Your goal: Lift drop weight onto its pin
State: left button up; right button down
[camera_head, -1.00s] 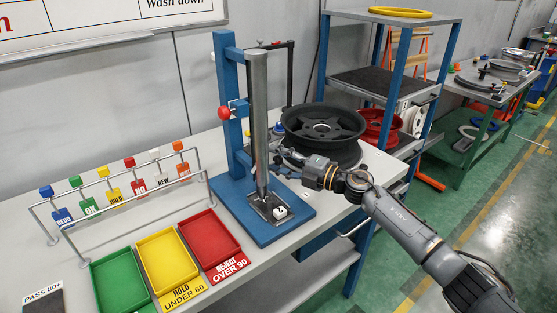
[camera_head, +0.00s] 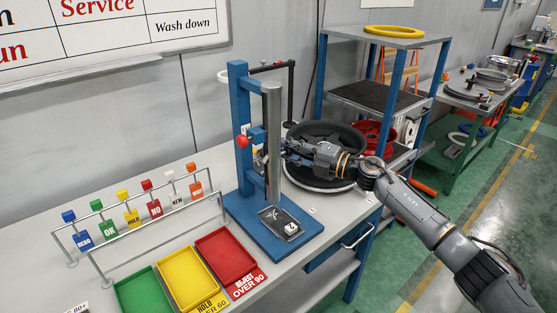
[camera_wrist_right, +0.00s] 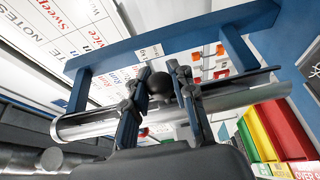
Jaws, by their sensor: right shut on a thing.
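The drop rig stands on the bench: a blue post and base with an upright silver tube (camera_head: 272,140) in front. A red ball knob (camera_head: 242,142), apparently the pin's, sticks out left of the post. My right gripper (camera_head: 287,150) is beside the tube, about halfway up. In the right wrist view, its two fingers (camera_wrist_right: 160,92) flank a dark ball knob (camera_wrist_right: 159,84), apparently the drop weight's handle, at the open side of the tube. The weight's body inside the tube is hidden. I cannot see whether it touches the pin. My left gripper is out of view.
A black wheel rim (camera_head: 325,150) lies behind my right gripper. Green, yellow (camera_head: 187,278) and red (camera_head: 230,258) trays and a rack of coloured tags (camera_head: 140,215) stand to the left. A small white block (camera_head: 291,228) sits on the rig's dark plate.

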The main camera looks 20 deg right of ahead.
notch_tip(320, 180, up, 10)
jog(key=p, duration=0.6)
jog(key=shift+d, duration=0.1)
jog(key=shift+r+p, duration=0.4)
jog(key=shift+p, duration=0.1)
jog(key=shift+r, duration=0.25)
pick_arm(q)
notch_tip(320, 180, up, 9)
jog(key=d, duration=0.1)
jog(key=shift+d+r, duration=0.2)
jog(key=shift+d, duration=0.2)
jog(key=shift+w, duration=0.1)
pick_arm(e)
jog(key=c, duration=1.1)
grip_release()
jog(key=v, duration=1.1)
jog(key=shift+s+d+f, duration=0.2)
jog(key=shift+d+f, duration=0.1)
jog(key=shift+d, duration=0.05)
jog(key=shift+s, duration=0.15)
